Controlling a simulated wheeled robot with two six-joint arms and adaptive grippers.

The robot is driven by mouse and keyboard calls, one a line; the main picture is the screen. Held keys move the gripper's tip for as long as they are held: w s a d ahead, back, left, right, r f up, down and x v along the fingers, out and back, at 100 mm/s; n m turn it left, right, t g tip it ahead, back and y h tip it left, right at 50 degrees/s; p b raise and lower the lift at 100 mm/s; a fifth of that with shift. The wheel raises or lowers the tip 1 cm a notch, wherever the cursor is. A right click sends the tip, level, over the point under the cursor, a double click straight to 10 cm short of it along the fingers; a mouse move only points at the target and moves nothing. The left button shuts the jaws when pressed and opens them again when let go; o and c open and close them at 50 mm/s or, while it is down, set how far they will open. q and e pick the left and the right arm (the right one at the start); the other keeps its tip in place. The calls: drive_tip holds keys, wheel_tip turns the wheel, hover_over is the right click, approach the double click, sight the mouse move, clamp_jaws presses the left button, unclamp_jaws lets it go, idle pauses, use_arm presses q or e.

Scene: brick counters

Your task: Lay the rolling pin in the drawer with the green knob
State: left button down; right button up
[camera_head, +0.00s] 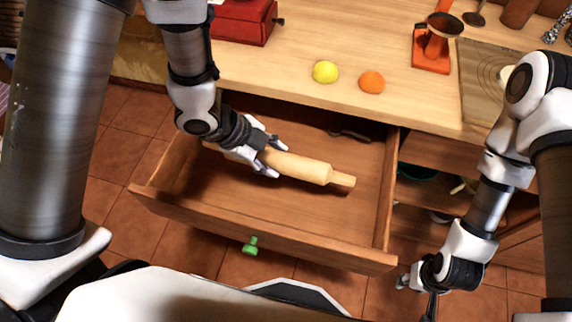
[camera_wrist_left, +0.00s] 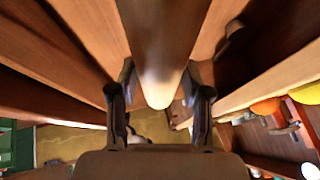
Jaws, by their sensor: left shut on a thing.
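The pale wooden rolling pin (camera_head: 300,168) is inside the outline of the pulled-out drawer (camera_head: 300,235), roughly level, with one handle toward the right side wall. Whether it touches the drawer floor I cannot tell. The drawer has a green knob (camera_head: 251,245) on its front. My left gripper (camera_head: 270,160) is shut on the pin. In the left wrist view the pin (camera_wrist_left: 163,45) runs between the two fingers (camera_wrist_left: 160,105). My right gripper (camera_head: 417,287) hangs low, right of the drawer front, away from the pin; its finger opening is unclear.
A dark object (camera_head: 350,132) lies at the back of the drawer. On the counter (camera_head: 300,45) above are a yellow fruit (camera_head: 325,71), an orange fruit (camera_head: 371,82), a red box (camera_head: 243,20) and an orange-red stand (camera_head: 432,50). Open shelves (camera_head: 420,205) are to the right.

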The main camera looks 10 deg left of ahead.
use_arm(q)
wheel_tip(320, 180, down, 9)
drive_tip(key=shift+s+a+f+b, duration=0.1)
drive_tip(key=shift+b, duration=0.6)
drive_tip(key=shift+f, duration=0.1)
drive_tip(key=c, duration=0.5)
unclamp_jaws()
drive_tip(key=shift+r, duration=0.2)
drive_tip(key=p+v, duration=0.1)
drive_tip(key=v, duration=1.1)
drive_tip(key=shift+s, duration=0.1)
